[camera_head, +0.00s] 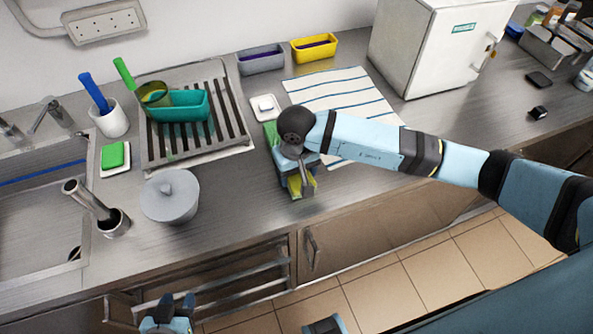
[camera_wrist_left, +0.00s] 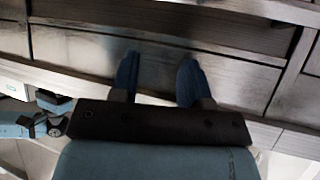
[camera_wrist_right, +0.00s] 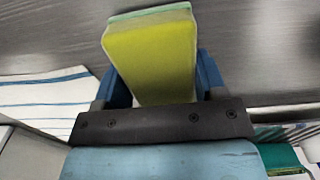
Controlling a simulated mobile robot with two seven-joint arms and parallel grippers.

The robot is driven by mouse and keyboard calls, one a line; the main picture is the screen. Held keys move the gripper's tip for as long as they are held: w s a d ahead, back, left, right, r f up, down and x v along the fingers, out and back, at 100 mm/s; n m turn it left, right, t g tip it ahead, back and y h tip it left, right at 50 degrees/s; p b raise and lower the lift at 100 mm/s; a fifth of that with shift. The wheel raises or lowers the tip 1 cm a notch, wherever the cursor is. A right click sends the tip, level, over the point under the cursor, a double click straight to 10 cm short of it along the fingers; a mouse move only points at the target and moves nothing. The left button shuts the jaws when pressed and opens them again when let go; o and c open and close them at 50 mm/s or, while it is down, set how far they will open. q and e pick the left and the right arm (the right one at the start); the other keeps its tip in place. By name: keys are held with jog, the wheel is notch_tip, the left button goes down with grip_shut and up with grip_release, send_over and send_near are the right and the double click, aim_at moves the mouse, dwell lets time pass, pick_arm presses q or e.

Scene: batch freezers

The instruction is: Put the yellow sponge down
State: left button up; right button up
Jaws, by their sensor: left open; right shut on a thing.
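The yellow sponge (camera_wrist_right: 150,62), with a pale green layer on its far face, is between the blue fingers of my right gripper (camera_wrist_right: 153,85), which is shut on it. In the head view the right gripper (camera_head: 300,180) is over the front part of the metal counter, and the sponge (camera_head: 303,188) shows only partly beneath it. I cannot tell whether the sponge touches the counter. My left gripper (camera_head: 176,304) is low in front of the cabinet, open and empty; its two fingers (camera_wrist_left: 158,80) stand apart in the left wrist view.
A striped towel (camera_head: 335,95) and a small white dish (camera_head: 266,107) lie behind the right gripper. Left of it are a dish rack (camera_head: 146,120), a grey lidded pot (camera_head: 170,200) and a green sponge (camera_head: 113,154) on a white dish. A white freezer box (camera_head: 425,50) stands at the back right.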

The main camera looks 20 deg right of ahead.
jog(key=shift+f, duration=0.1)
jog(key=shift+f+b, duration=0.2)
jog(key=shift+b, duration=0.2)
jog(key=o, duration=1)
jog(key=shift+r, duration=0.1)
